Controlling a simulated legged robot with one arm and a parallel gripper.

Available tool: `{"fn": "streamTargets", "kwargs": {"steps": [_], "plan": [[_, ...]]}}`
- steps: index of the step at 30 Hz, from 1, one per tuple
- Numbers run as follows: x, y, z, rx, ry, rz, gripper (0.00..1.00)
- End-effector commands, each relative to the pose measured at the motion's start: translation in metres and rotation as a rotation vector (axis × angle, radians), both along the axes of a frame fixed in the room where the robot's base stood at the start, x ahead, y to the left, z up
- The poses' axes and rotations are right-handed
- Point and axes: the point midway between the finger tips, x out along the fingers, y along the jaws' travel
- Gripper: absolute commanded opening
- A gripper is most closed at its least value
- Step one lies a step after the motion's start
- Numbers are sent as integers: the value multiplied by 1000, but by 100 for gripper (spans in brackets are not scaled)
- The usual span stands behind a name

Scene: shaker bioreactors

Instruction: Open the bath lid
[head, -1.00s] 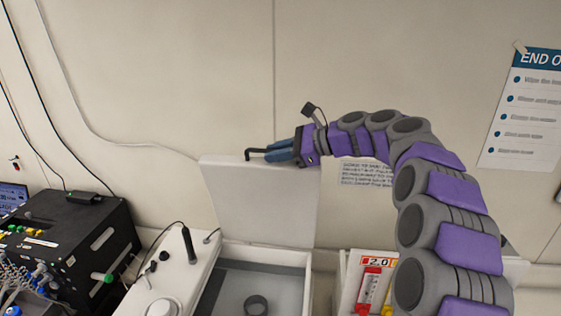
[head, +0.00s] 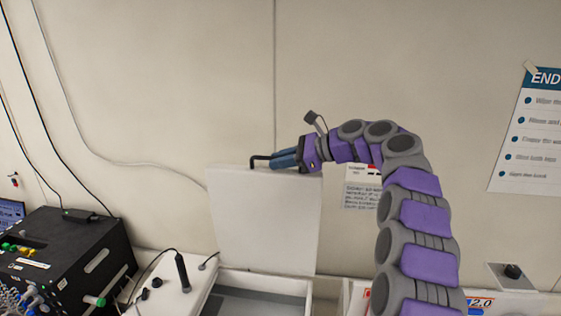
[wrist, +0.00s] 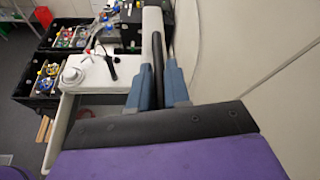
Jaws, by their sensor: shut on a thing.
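The white bath lid (head: 264,222) stands raised, nearly upright, at the back of the bath (head: 265,284) in the head view. A black handle (head: 259,161) runs along its top edge. My gripper (head: 285,158) is at that top edge, its blue fingers shut on the handle. In the wrist view the blue fingers (wrist: 162,88) lie on either side of the black handle bar (wrist: 158,68), with the white lid edge (wrist: 152,20) beyond. The bath's opening shows below the lid, partly cut off by the frame.
A black equipment box (head: 70,262) with cables stands at the left. A white unit with a black probe (head: 182,271) is beside the bath. The wall (head: 400,60) is close behind the lid. A poster (head: 530,130) hangs at the right.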

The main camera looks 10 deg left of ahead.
Motion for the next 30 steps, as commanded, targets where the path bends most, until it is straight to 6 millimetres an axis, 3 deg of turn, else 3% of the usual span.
{"fn": "streamTargets", "kwargs": {"steps": [8,9,10,20,23,30], "plan": [[0,0,-2,-2,2,1,0],[0,0,-2,-2,1,0,21],[0,0,-2,-2,1,0,23],[-1,-5,2,-1,-1,-1,23],[-1,-16,7,1,-3,-4,23],[-6,-63,22,-2,-1,-4,23]]}}
